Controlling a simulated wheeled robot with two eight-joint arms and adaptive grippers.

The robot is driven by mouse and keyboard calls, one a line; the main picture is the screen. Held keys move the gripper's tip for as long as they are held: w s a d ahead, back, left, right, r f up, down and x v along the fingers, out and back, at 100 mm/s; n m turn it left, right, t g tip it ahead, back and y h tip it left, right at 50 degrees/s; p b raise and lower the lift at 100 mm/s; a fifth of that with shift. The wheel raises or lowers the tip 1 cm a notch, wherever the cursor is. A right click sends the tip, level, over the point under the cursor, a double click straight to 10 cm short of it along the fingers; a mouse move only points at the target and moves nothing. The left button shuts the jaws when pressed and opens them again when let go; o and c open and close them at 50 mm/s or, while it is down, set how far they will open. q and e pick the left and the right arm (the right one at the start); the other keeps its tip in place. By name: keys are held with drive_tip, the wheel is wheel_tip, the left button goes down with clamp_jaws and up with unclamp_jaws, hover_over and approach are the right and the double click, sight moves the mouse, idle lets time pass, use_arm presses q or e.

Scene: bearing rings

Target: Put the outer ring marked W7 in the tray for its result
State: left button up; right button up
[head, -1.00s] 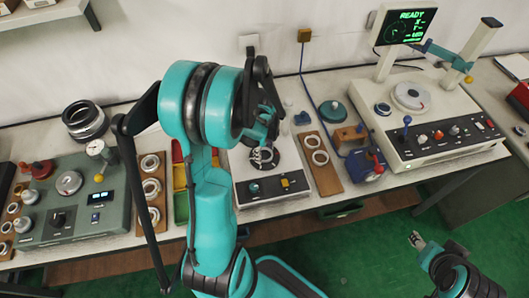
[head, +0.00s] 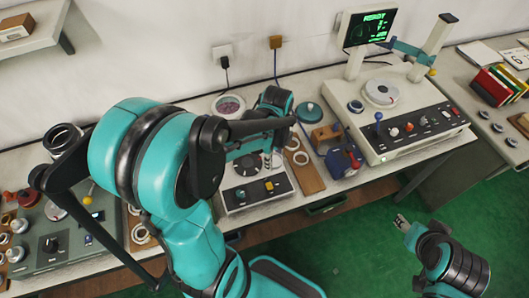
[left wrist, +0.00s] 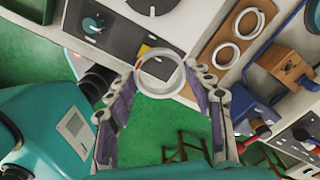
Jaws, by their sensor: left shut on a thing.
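My left gripper (left wrist: 160,88) is shut on a pale metal ring (left wrist: 140,72), which sits between its fingertips in the left wrist view. No W7 mark can be read on it. In the head view the left gripper (head: 272,161) hangs over the right side of the small white device with a dark round plate (head: 246,169), close to a wooden board (head: 308,177) with pale rings. My right gripper (head: 401,222) is low over the green floor, away from the bench; its fingers are too small to judge. The result trays cannot be made out clearly; my left arm covers part of the bench.
A large white machine (head: 405,120) with a READY screen stands right of a blue vise-like tool (head: 343,162). A green-grey instrument (head: 65,235) stands at the left. Red, yellow and green items (head: 503,85) stand on the far right bench.

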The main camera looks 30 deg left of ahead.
use_arm(q)
wheel_tip(320, 180, up, 5)
drive_tip(key=p, duration=0.3)
drive_tip(key=shift+d+p, duration=0.15)
drive_tip(key=shift+p, duration=0.25)
use_arm(e)
wheel_tip(320, 180, up, 4)
drive_tip(key=shift+r, duration=0.1)
